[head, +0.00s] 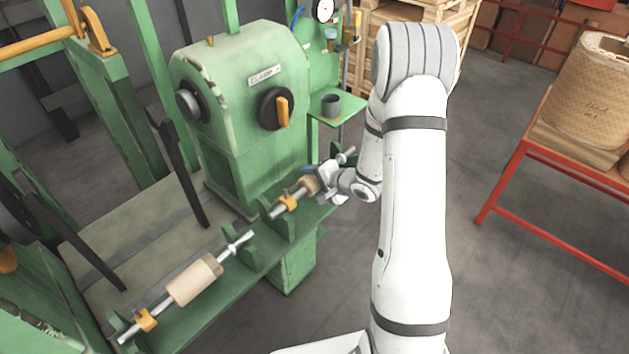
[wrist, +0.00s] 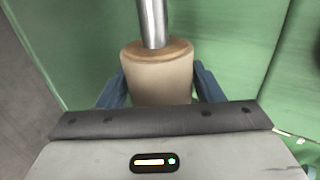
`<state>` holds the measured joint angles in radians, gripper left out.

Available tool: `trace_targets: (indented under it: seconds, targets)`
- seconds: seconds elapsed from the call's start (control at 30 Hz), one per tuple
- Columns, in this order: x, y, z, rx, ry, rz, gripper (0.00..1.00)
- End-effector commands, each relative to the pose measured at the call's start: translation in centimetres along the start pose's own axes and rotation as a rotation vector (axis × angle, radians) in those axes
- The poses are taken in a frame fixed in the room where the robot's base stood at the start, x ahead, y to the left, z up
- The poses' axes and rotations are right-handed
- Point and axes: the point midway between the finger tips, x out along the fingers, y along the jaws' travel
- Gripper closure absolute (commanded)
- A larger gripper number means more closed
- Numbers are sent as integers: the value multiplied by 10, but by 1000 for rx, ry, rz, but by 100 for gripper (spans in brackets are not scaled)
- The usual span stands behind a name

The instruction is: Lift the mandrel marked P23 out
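Two mandrels rest on the green bench. The nearer one (head: 194,283) has a long tan body on a metal shaft, with an orange collar at its lower left end. The farther one (head: 309,185) is shorter, also with an orange collar. My gripper (head: 322,181) is at this farther mandrel and partly covers it. In the wrist view, the tan body of a mandrel (wrist: 158,76) with its bare metal shaft lies between my blue fingers (wrist: 160,88), one on each side. Whether they press on it is unclear. No P23 marking is legible on either mandrel.
Green upright cradles (head: 240,247) support the shafts along the bench edge. A green machine (head: 244,100) with a black knob stands just behind. A grey cup (head: 331,105) sits on a small green shelf. A red-framed table (head: 530,150) stands right; the floor between is clear.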

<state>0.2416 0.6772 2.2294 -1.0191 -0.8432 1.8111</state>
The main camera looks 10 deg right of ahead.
Motion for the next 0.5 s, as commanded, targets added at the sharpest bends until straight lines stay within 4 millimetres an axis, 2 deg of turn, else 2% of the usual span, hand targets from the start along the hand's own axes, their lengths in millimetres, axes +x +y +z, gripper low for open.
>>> trace_targets:
  seconds: [0.07,0.5]
  targets:
    - [0,0,0,0,0,0,46]
    - [0,0,0,1,1,0,82]
